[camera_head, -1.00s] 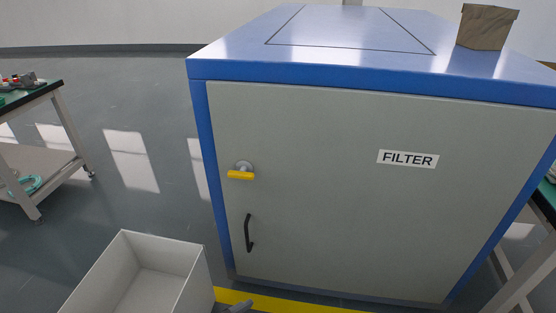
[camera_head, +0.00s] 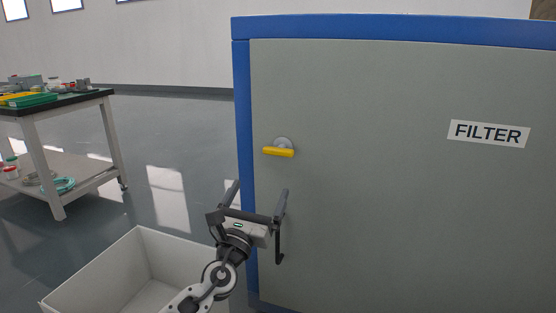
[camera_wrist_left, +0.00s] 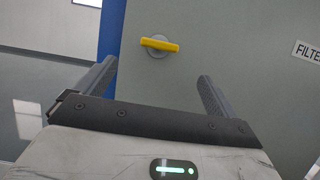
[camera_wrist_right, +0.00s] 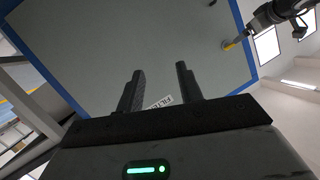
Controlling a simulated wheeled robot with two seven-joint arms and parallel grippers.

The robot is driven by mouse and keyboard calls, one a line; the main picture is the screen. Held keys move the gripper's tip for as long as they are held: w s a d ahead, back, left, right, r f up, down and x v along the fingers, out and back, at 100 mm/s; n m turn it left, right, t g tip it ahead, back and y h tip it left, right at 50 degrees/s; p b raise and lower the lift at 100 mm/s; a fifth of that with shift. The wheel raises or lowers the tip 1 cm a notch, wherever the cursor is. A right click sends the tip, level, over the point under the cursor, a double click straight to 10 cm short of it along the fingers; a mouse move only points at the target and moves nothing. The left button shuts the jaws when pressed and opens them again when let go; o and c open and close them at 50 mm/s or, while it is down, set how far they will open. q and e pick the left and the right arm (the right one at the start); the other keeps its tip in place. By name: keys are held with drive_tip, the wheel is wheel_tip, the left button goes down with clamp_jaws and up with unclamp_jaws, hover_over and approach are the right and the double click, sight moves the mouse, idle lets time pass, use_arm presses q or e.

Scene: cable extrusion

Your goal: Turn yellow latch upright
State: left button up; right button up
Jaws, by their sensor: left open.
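The yellow latch (camera_head: 279,152) is a short bar on a round grey mount near the left edge of the grey cabinet door (camera_head: 380,200). It lies nearly horizontal. It also shows in the left wrist view (camera_wrist_left: 160,45), ahead of and between the fingers, and in the right wrist view (camera_wrist_right: 231,45). My left gripper (camera_head: 258,189) is open and empty, below the latch and apart from it. My right gripper (camera_wrist_right: 160,70) is out of the head view. Its wrist view shows its fingers apart with nothing between them, facing the door.
A black door handle (camera_head: 280,245) sits below the latch, partly behind my left gripper. A blue frame (camera_head: 243,130) edges the door. A FILTER label (camera_head: 489,133) is at the right. A grey open bin (camera_head: 90,275) stands lower left. A workbench (camera_head: 62,108) stands farther left.

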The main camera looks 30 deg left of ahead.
sight(277, 153)
use_arm(q)
drive_tip(key=b+x, duration=0.1)
drive_tip(key=x, duration=1.3)
drive_tip(key=shift+w+a+r, duration=0.1)
drive_tip(key=shift+w, duration=0.15)
drive_tip(key=c, duration=1)
